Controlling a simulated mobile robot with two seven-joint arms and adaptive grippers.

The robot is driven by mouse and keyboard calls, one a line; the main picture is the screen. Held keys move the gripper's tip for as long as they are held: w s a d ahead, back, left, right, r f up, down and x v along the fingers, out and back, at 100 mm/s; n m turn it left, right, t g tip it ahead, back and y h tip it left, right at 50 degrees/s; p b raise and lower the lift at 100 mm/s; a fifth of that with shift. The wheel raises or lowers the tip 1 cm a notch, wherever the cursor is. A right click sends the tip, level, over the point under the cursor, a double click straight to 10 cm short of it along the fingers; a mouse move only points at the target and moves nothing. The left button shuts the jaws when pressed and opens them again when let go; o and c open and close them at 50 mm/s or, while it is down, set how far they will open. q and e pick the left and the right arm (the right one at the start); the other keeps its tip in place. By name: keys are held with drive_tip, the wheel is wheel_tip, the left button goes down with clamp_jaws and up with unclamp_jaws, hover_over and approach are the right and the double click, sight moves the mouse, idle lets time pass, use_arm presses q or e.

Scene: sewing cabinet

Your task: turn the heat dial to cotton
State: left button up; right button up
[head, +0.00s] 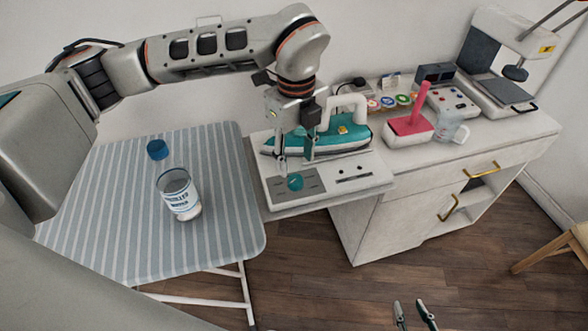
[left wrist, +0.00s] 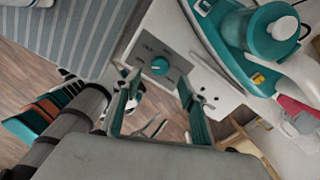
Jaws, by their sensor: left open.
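The heat dial (head: 295,182) is a round teal knob on the pale control panel (head: 262,192) in front of the iron. In the left wrist view the dial (left wrist: 160,66) shows just beyond my fingertips, with a light mark on its face. The lettering around it is too small to read. My left gripper (head: 295,160) is open above the dial. In the left wrist view its fingers (left wrist: 157,82) stand apart on either side of the dial's line, and I see no clear contact. My right gripper (head: 413,312) is open and empty at the bottom edge.
The teal iron (head: 335,137) stands right behind the panel, close to my left gripper.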

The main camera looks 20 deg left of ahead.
sight(295, 179)
use_arm(q)
drive_tip(key=shift+f, duration=3.15)
drive_tip(key=c, duration=1.1)
